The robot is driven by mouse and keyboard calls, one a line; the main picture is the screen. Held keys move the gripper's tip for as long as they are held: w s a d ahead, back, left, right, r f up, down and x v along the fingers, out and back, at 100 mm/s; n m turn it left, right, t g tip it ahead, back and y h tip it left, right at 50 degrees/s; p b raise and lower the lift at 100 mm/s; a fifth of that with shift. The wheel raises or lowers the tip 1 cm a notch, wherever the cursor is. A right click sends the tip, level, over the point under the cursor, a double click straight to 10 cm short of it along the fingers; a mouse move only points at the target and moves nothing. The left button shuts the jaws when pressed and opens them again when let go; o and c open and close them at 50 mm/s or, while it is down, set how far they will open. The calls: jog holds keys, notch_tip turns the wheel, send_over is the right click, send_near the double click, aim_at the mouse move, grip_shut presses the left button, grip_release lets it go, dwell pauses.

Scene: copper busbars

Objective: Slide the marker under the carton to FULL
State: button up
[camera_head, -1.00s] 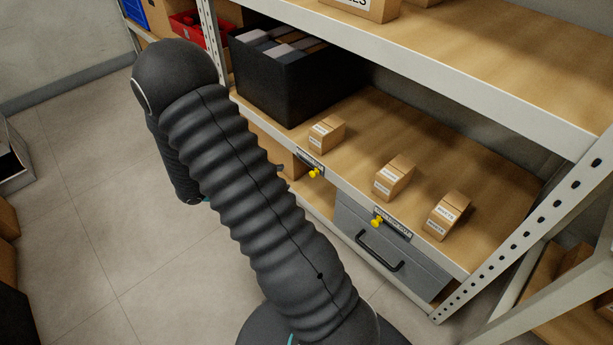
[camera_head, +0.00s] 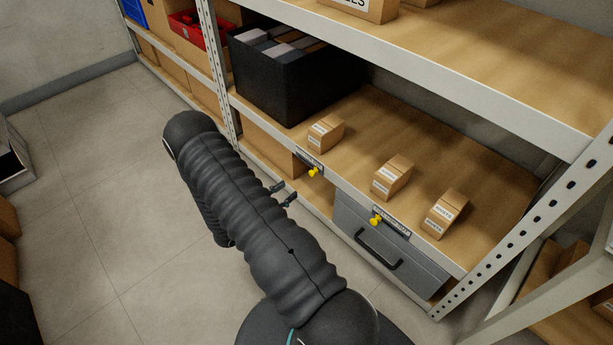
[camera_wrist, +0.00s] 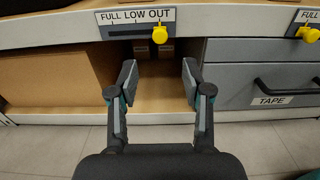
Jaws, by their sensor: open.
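In the wrist view, a label strip (camera_wrist: 130,16) on the shelf's front edge reads FULL LOW OUT from left to right. Its yellow marker (camera_wrist: 160,35) stands at the right end, under OUT. My gripper (camera_wrist: 159,75) is open and empty, its two fingers below and either side of the marker, not touching it. In the head view, my gripper (camera_head: 284,193) is just in front of the shelf edge, below and left of this marker (camera_head: 314,172). A small carton (camera_head: 325,133) sits on the shelf behind that strip.
A second yellow marker (camera_head: 377,220) sits on another strip to the right. Two more small cartons (camera_head: 393,177) (camera_head: 446,215) stand on the shelf. A black bin (camera_head: 285,80) is at left. A grey drawer (camera_wrist: 255,90) marked TAPE is below right.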

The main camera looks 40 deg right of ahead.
aim_at(310, 173)
jog(key=d, duration=0.9)
jog(key=shift+w+d+p, duration=0.35)
jog(key=shift+w+d, duration=0.05)
grip_shut()
jog(key=shift+w, duration=0.1)
